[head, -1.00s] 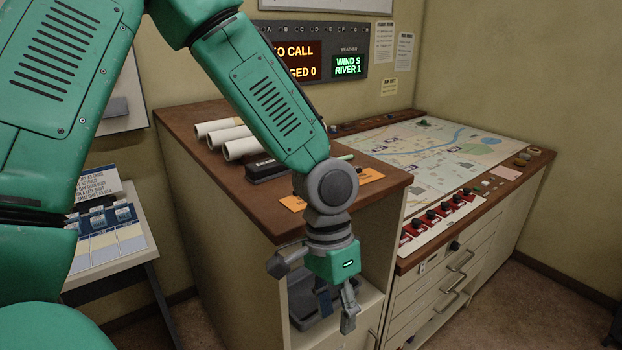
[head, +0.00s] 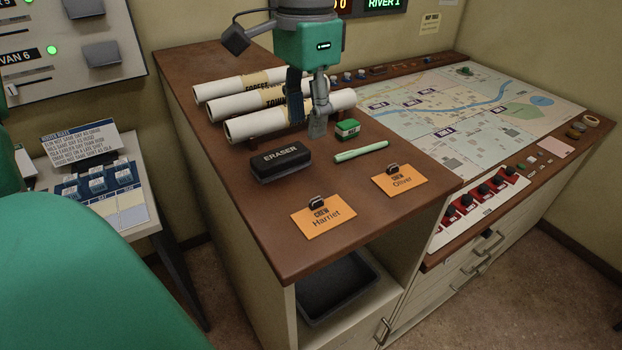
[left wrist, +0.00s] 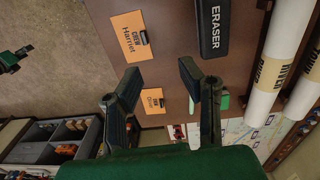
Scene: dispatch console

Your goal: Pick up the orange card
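Two orange cards lie flat on the brown desk top. One, marked Harriet (head: 325,226), is nearer the front edge; the other, marked Oliver (head: 404,183), is to its right. Each has a small dark clip on its upper edge. Both show in the left wrist view, Harriet (left wrist: 126,47) at upper left and Oliver (left wrist: 154,106) partly between the fingers. My left gripper (head: 306,112) is above the desk near the paper rolls, beyond both cards. Its fingers (left wrist: 160,75) are apart and empty. A green and dark part (left wrist: 12,58) at the wrist view's left edge may be my right gripper; its fingers are unclear.
A black eraser (head: 281,162), a green box (head: 347,129) and a pale green marker (head: 361,151) lie between the gripper and the cards. White paper rolls (head: 240,92) lie behind. The map (head: 450,110) and red switch panel (head: 486,205) are to the right.

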